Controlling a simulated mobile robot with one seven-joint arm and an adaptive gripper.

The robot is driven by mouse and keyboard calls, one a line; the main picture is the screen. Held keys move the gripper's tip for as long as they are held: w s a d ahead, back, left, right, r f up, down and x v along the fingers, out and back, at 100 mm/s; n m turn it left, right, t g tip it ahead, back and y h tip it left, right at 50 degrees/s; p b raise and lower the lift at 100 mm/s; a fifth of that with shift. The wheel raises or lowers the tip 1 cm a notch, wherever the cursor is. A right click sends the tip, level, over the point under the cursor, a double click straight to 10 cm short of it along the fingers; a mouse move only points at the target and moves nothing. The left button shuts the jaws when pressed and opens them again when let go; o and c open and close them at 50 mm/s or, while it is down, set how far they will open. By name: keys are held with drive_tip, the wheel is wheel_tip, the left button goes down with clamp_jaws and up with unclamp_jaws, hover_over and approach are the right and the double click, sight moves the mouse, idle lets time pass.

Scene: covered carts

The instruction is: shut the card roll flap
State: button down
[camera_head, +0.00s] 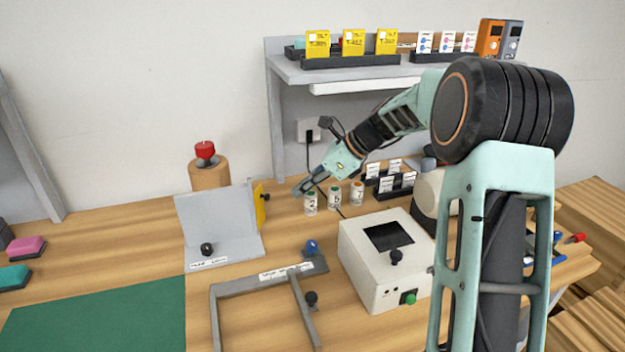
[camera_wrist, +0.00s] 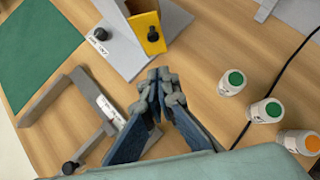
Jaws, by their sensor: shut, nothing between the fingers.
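A grey angled piece (camera_head: 215,220) stands left of centre, with an upright panel and a flat base bearing a label and a black knob. A yellow plate (camera_head: 261,206) with a black knob is at its right edge; it also shows in the wrist view (camera_wrist: 145,24). The label is too small to read, and I cannot tell which part is the card roll flap. A tan cylinder (camera_head: 209,176) with a red top stands behind the panel. My gripper (camera_head: 299,189) is shut and empty, right of the yellow plate and apart from it. Its fingertips show in the wrist view (camera_wrist: 160,76).
Several small bottles (camera_head: 335,198) stand right of my gripper. A white box (camera_head: 375,278) with a dark window stands in front of them. A grey labelled frame (camera_head: 262,283) lies nearer. A green mat (camera_head: 100,318) is at left. A grey shelf (camera_head: 345,72) rises behind.

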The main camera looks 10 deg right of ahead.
drive_tip(key=w+a+f, duration=0.2)
drive_tip(key=a, duration=0.3)
drive_tip(key=shift+a, duration=0.2)
drive_tip(key=shift+w+d+p, duration=0.15)
drive_tip(key=shift+w+p, duration=0.05)
drive_tip(key=shift+p, duration=0.3)
drive_tip(key=shift+w+n+g+p, duration=0.15)
drive_tip(key=shift+n+g+p, duration=0.2)
drive_tip(key=shift+p, duration=0.2)
